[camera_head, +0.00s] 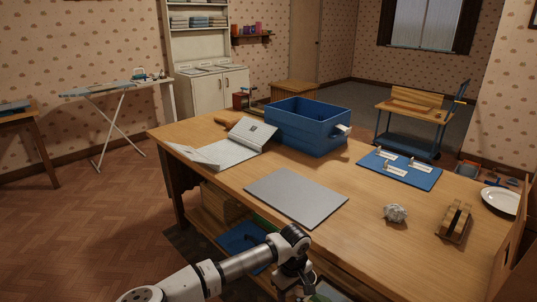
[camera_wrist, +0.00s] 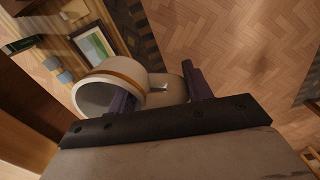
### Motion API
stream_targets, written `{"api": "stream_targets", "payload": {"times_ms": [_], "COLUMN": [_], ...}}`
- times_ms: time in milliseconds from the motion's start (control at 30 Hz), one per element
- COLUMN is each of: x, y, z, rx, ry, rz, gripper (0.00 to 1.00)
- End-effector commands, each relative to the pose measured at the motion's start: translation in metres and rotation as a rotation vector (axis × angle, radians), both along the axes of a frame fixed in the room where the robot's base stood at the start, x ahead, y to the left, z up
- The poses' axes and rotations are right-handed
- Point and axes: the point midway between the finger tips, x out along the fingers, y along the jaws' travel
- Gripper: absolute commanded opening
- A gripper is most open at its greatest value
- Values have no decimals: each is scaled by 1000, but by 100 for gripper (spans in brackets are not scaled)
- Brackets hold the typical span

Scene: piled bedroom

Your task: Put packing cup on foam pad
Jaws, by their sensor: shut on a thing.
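The packing cup (camera_wrist: 97,95), pale with a brown band, shows in the wrist view, tilted with its open mouth toward the lower left. My gripper (camera_wrist: 160,92) is shut on it, with dark fingers on either side of its body. The foam pad (camera_head: 297,197) is a flat grey sheet lying bare on the wooden table in the head view. My arm is low at the table's near side, below and in front of the pad. The cup cannot be made out clearly in the head view.
On the table (camera_head: 230,185) stand a blue crate (camera_head: 308,128), an open white folder (camera_head: 235,148), a blue board (camera_head: 399,169) with white pieces, a crumpled grey ball (camera_head: 396,213), a wooden block holder (camera_head: 455,221) and a white plate (camera_head: 501,201). The table's near edge lies beside my arm.

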Motion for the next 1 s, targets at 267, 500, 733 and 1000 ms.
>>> {"api": "stream_targets", "payload": {"times_ms": [267,500,733,1000], "x": [-2,-6,-19,-30], "y": [-6,10,50,65], "z": [-34,-64,-113,-136], "rx": [-2,3,2,-2], "ry": [1,1,2,3], "rz": [-312,-448,-611,-665], "gripper": [9,9,9,9]}}
